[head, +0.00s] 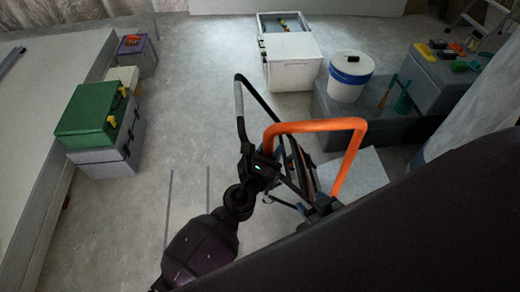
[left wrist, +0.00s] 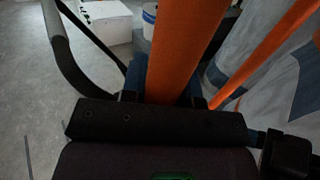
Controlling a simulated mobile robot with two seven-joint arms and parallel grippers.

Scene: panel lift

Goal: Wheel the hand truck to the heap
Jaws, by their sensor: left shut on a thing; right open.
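The hand truck (head: 316,126) shows as an orange looped handle in front of me, its lower part mostly hidden by my arms. My left gripper (head: 266,163) is shut on the left side of the orange handle. In the left wrist view the orange tube (left wrist: 180,55) rises from between the fingers (left wrist: 168,102). My right gripper (head: 322,205) is open at the lower right end of the handle, partly hidden by my dark arm; I cannot tell whether it touches the tube. A black tube with a grey grip (head: 240,105) stands just left of it. I cannot single out a heap.
Stacked flat panels (head: 45,150) lie at the left, with a green toolbox (head: 88,115) beside them. A white box (head: 292,62) stands ahead. A white bucket (head: 349,75) and grey crates (head: 432,82) are at the right. The floor (head: 200,90) between is clear.

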